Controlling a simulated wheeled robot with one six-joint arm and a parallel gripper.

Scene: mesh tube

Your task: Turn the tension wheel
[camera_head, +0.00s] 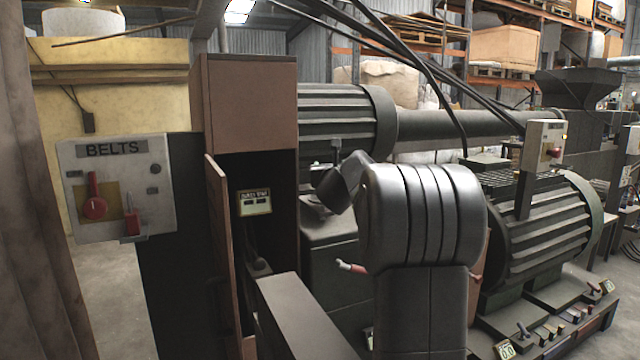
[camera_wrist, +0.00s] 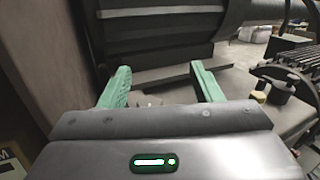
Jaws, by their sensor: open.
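I cannot pick out the tension wheel for certain in either view. My gripper (camera_wrist: 163,80) shows in the wrist view with its two green fingers spread wide and nothing between them. Beyond the fingers are a grey ledge and the dark ribbed side of a machine (camera_wrist: 160,35). A dark round knob-like part (camera_wrist: 281,90) sits on a flat surface to the right of the fingers, apart from them; I cannot tell if it is the wheel. In the head view my arm hides my fingers and part of the machine behind it.
A BELTS control box (camera_head: 117,185) with red switches stands at the left. A brown cabinet (camera_head: 252,105) with an open door (camera_head: 222,255) stands beside my arm. A large ribbed motor (camera_head: 540,235) is at the right, with small levers along its base. Bare floor shows at the far left.

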